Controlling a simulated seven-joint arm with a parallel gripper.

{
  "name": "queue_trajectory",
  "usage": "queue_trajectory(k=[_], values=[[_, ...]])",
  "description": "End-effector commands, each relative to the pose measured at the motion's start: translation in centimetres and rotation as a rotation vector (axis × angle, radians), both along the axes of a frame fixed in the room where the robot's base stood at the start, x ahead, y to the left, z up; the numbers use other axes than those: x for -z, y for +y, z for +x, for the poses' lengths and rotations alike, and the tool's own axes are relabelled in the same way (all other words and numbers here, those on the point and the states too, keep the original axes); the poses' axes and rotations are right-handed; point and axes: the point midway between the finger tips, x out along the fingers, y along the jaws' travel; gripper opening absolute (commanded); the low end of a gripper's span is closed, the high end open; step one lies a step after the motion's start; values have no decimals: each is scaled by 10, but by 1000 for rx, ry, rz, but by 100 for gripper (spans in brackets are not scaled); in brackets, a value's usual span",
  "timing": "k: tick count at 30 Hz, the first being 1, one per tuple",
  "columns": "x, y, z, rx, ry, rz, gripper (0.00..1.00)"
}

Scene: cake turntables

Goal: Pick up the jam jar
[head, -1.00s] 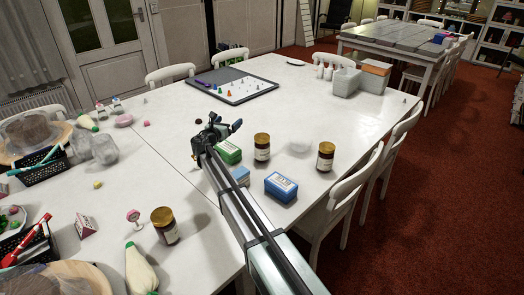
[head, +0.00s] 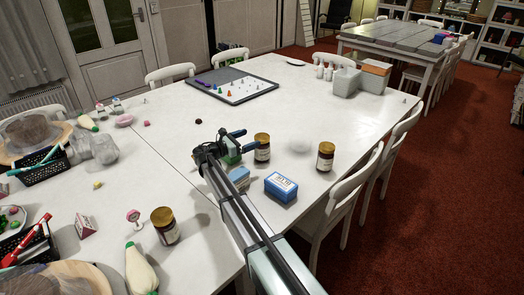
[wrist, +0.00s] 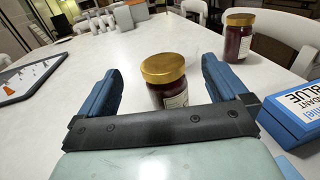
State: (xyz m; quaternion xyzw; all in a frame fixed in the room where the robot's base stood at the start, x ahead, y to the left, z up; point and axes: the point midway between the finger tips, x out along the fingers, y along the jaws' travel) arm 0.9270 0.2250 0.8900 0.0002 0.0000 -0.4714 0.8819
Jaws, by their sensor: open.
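A jam jar (head: 262,149) with a gold lid and dark red contents stands upright on the white table. In the wrist view this jar (wrist: 165,80) is straight ahead, between the blue fingers in the picture; its lower part is hidden by my gripper's dark bar. My gripper (head: 241,144) is open and empty, just left of the jar in the head view. A second jar (head: 325,157) stands to the right and also shows in the wrist view (wrist: 235,38). A third jar (head: 165,226) stands at the front left.
A blue box (head: 281,187) lies right of my arm; a lighter blue box (head: 239,178) and a green box (head: 229,157) are close beside the arm. A grey board (head: 232,86) with small pieces lies farther back. The table centre behind my gripper is clear.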

Motion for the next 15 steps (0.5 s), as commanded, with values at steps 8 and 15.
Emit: queue_trajectory(k=[8,15], values=[[31,-8,6,1,-1,0,100],[31,-17,12,-1,0,0,100]])
